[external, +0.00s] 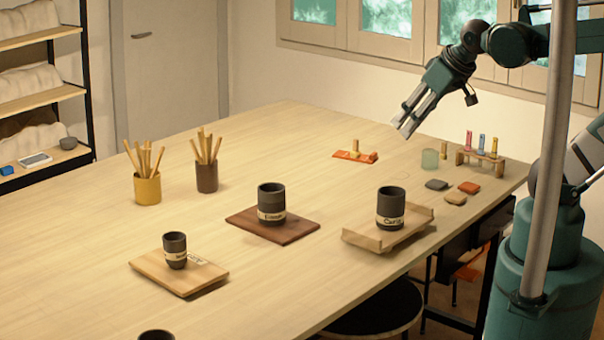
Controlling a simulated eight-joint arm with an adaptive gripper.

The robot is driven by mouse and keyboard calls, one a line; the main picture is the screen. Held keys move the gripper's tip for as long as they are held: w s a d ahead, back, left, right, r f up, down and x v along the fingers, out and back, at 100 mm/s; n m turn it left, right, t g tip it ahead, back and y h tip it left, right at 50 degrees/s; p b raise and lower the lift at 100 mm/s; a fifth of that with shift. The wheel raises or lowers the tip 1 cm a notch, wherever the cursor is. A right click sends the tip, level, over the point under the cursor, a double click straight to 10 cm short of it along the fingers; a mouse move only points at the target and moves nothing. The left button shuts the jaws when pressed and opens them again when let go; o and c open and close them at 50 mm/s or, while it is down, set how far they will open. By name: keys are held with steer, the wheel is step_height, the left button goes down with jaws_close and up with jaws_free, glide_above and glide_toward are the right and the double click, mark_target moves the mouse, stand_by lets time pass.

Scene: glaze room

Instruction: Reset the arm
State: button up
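My gripper (403,129) hangs in the air above the far right part of the table, fingers pointing down and to the left. It is above and behind the cup on the right tray, clear of everything, with nothing visible between its fingers. The view is too small to tell how far apart the fingers are. My arm reaches in from the right edge, bent at the elbow. The task names no object.
Dark labelled cups stand on a tan tray (416,233), a dark brown board (300,229) and a light wooden board (208,278). Another cup (157,335) is cut off below. Stick holders (147,190), a glass (430,159), tiles (468,187) and a vial rack (491,163) stand around.

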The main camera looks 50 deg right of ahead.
step_height(320, 180, down, 10)
steer(key=b, duration=1)
stand_by(0.9)
